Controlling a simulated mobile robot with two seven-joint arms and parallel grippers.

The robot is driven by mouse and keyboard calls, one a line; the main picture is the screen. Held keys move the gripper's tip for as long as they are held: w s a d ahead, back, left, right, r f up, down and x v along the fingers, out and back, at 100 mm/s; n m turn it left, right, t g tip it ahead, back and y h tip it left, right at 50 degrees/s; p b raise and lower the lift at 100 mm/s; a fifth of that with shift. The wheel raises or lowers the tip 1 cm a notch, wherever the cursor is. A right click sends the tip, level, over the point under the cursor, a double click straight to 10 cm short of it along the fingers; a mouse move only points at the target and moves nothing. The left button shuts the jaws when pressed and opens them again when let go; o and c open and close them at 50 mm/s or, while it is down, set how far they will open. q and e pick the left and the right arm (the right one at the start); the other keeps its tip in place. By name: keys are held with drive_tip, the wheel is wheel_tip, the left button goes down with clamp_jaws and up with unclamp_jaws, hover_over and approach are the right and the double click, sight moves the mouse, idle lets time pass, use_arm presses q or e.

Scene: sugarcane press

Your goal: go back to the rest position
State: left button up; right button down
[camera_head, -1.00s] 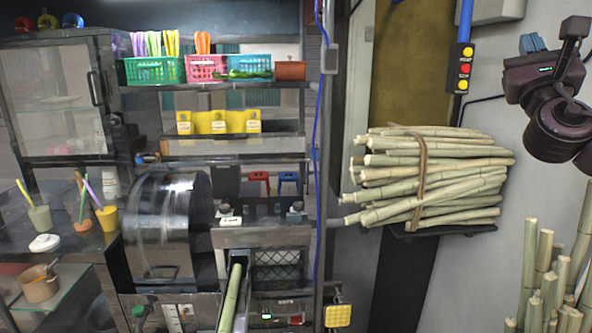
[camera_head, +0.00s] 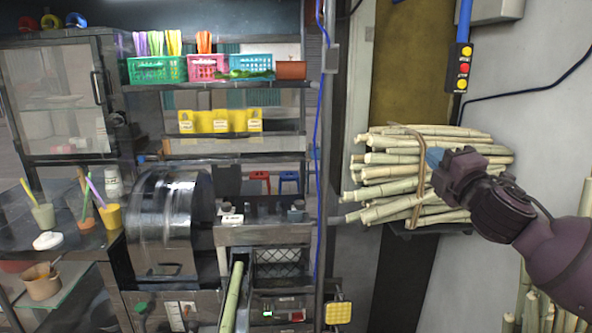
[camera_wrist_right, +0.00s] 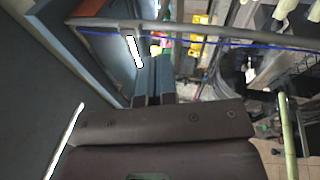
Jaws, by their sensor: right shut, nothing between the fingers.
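My right gripper (camera_head: 434,159) reaches in from the right in the head view, with its blue fingertips pointing left in front of the tied bundle of sugarcane (camera_head: 380,190). In the right wrist view my right gripper (camera_wrist_right: 153,82) shows its two dark fingers shut together with nothing between them. The gripper overlaps the bundle in the picture; I cannot tell how far apart they are. My left gripper is in neither view.
The press's metal drum (camera_head: 165,228) stands at centre left, with a cane stalk (camera_head: 231,297) lying beside it. A metal post (camera_head: 328,130) rises between machine and bundle. A control pendant (camera_head: 462,68) hangs above the bundle. More canes (camera_head: 527,290) stand lower right.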

drive_tip(key=s+a+f+m+g, duration=0.1)
drive_tip(key=s+f+m, duration=0.25)
drive_tip(key=f, duration=0.55)
drive_tip(key=s+f+m+g+h, duration=0.1)
drive_tip(key=s+f+m, duration=0.3)
drive_tip(key=f, duration=0.6)
drive_tip(key=s+a+f+m+g, duration=0.1)
drive_tip(key=s+f+m, duration=0.1)
drive_tip(key=f+m, duration=0.55)
drive_tip(key=s+d+f+m+g+h, duration=0.2)
drive_tip(key=s+f+m+g+h, duration=0.2)
drive_tip(key=s+f, duration=1.9)
drive_tip(key=shift+d+f+m+g, duration=0.2)
drive_tip(key=shift+f+m+g, duration=0.4)
drive_tip(key=shift+m, duration=0.5)
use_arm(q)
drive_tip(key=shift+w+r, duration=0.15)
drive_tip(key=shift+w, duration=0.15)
use_arm(e)
drive_tip(key=shift+r, duration=0.15)
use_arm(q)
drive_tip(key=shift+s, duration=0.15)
